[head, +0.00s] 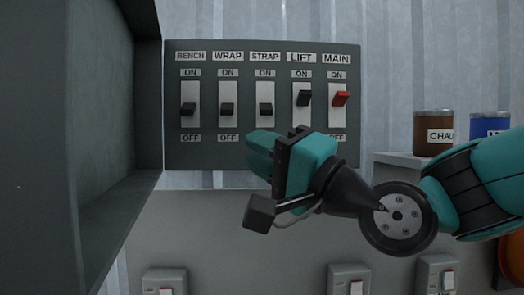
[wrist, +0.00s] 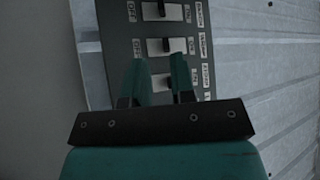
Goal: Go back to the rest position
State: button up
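My gripper (head: 262,150) is in front of the lower edge of the grey switch panel (head: 350,60), below the STRAP switch. In the wrist view, the two teal fingers of my gripper (wrist: 158,72) stand apart with a gap between them and nothing held. The panel (wrist: 122,25) appears turned sideways beyond the fingertips. The black LIFT lever (head: 304,98) and red MAIN lever (head: 341,98) sit up, toward ON. My arm hides part of the panel's lower edge.
A dark cabinet wall (head: 145,100) stands close on the left. A brown can (head: 433,120) and a blue can (head: 489,125) stand on a grey ledge at right. Several small switch boxes (head: 165,282) line the bottom. Corrugated wall (head: 400,50) is behind.

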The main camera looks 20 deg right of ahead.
jog(key=s+a+f+n+g+h+p, duration=0.1)
jog(key=s+a+f+n+g+h, duration=0.1)
jog(key=f+n+g, duration=0.4)
jog(key=s+a+f+n+g+h+p, duration=0.1)
jog(key=s+a+f+n+g, duration=0.15)
jog(key=f+g, duration=0.4)
jog(key=s+d+f+n+g+h, duration=0.5)
jog(key=s+d+f, duration=0.1)
jog(key=s+f, duration=0.3)
jog(key=shift+s+d+f+n+g+p, duration=0.15)
jog(key=shift+s+f+n+g+p, duration=0.1)
jog(key=shift+s+n+g+p, duration=0.25)
jog(key=shift+s+m, duration=0.1)
jog(key=shift+m, duration=0.15)
dwell(3.5)
